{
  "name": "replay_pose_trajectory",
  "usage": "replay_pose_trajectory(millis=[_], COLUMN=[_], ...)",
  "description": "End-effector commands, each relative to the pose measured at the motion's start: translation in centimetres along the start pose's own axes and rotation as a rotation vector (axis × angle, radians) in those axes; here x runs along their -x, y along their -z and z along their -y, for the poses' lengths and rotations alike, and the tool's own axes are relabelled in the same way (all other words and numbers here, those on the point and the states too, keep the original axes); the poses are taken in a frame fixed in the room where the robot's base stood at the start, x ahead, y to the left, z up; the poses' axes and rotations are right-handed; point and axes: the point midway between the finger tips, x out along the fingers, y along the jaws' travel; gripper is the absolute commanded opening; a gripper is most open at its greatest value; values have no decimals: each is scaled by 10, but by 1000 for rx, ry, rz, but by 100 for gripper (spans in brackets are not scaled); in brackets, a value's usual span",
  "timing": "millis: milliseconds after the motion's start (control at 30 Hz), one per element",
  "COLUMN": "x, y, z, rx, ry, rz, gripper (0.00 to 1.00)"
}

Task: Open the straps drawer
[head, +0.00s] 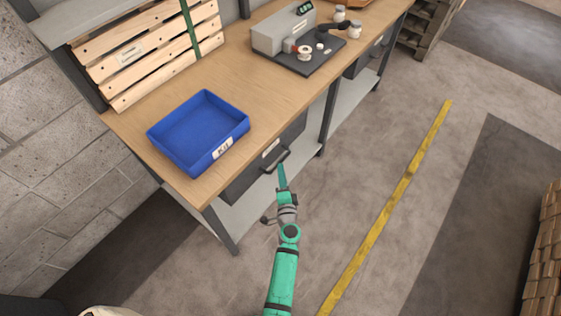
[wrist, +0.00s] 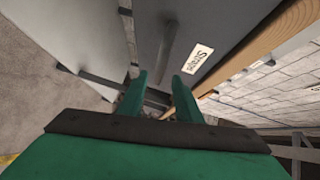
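The straps drawer (head: 245,179) is a dark grey drawer under the near end of the wooden workbench, and it looks shut. In the wrist view its front (wrist: 213,28) carries a white label (wrist: 198,58) reading "Straps". Its dark bar handle (head: 277,161) also shows in the wrist view (wrist: 168,48), lined up with the gap between the fingers. My gripper (head: 281,168) is green and close to the handle. In the wrist view its two fingers (wrist: 160,77) are apart with nothing clearly held. I cannot tell whether the fingertips reach around the bar.
A blue bin labelled "Kit" (head: 190,146) stands on the workbench (head: 233,82) above the drawer. A grey machine (head: 283,33) stands farther along. Another drawer (head: 368,58) is under the far end. The floor right of the bench, with a yellow line (head: 385,212), is clear.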

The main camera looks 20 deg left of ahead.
Motion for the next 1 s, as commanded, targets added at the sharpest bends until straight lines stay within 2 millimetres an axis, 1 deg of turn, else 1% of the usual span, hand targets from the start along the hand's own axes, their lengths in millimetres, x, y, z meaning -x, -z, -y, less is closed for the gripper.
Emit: replay_pose_trajectory(millis=[33,200,400,600,867,967,1000], x=[-10,-37,-59,-68,-69,-69,-69], y=[0,0,-1,-1,-1,0,0], z=[1,1,0,0,0,0,0], rx=[2,2,2,2,2,2,2], ry=[1,1,0,0,-1,-1,-1], rz=[1,1,2,1,1,1,0], gripper=[31,31,31,31,31,10,0])
